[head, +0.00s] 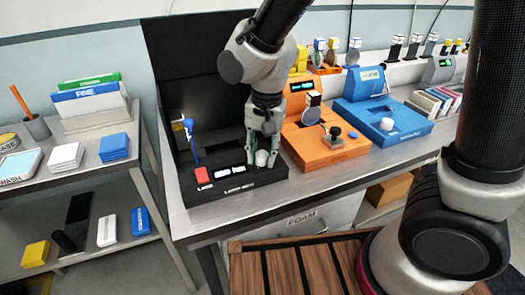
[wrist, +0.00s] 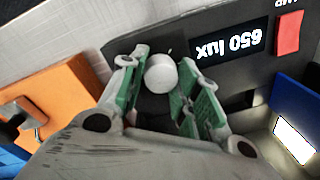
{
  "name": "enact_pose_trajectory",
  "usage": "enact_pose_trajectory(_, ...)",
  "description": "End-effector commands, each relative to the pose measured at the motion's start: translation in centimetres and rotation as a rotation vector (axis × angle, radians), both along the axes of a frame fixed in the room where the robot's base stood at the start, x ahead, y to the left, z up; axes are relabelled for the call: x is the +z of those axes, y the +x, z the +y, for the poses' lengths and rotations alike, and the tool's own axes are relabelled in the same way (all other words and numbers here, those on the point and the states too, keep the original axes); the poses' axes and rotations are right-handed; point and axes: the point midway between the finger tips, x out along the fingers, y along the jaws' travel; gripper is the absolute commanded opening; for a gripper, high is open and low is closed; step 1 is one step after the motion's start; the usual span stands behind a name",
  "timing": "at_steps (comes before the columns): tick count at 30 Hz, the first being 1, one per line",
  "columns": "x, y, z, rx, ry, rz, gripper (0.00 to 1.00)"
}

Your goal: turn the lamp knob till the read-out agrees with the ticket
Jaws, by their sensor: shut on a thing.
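The lamp knob, a pale round cap (wrist: 161,74), sits on the front of a black lamp station (head: 235,188); it also shows in the head view (head: 262,159). My gripper (wrist: 158,66) has its green-sided fingers on either side of the knob and is shut on it; the head view shows it (head: 263,155) reaching down from above. The read-out (wrist: 230,46) appears upside down in the wrist view and shows 650 lux. It glows in the head view (head: 231,171), too small to read there. I cannot pick out a readable ticket.
A red block (head: 203,175) and a blue lamp (head: 192,142) are on the same station. An orange station (head: 318,148) stands close to the right of my gripper, with a blue station (head: 385,122) beyond it. A side shelf (head: 97,168) stands at left.

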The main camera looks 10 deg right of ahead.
Motion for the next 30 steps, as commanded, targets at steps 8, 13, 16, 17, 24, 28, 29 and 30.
enact_pose_trajectory(8, 0.09, 0.12, 0.05, -0.02, 0.002, -0.004, 0.08)
enact_pose_trajectory(13, 0.09, 0.12, 0.05, -0.02, 0.002, -0.004, 0.08)
enact_pose_trajectory(16, 0.09, 0.13, 0.05, -0.02, 0.002, -0.004, 0.33)
enact_pose_trajectory(17, 0.09, 0.13, 0.05, -0.019, 0.002, -0.004, 0.39)
enact_pose_trajectory(24, 0.04, 0.06, 0.02, -0.02, 0.0, -0.002, 0.54)
enact_pose_trajectory(28, 0.05, 0.04, 0.02, -0.02, 0.001, -0.001, 0.54)
enact_pose_trajectory(29, 0.11, 0.04, 0.02, -0.02, 0.001, -0.001, 0.54)
enact_pose_trajectory(30, 0.29, 0.05, 0.02, -0.02, 0.002, -0.001, 0.54)
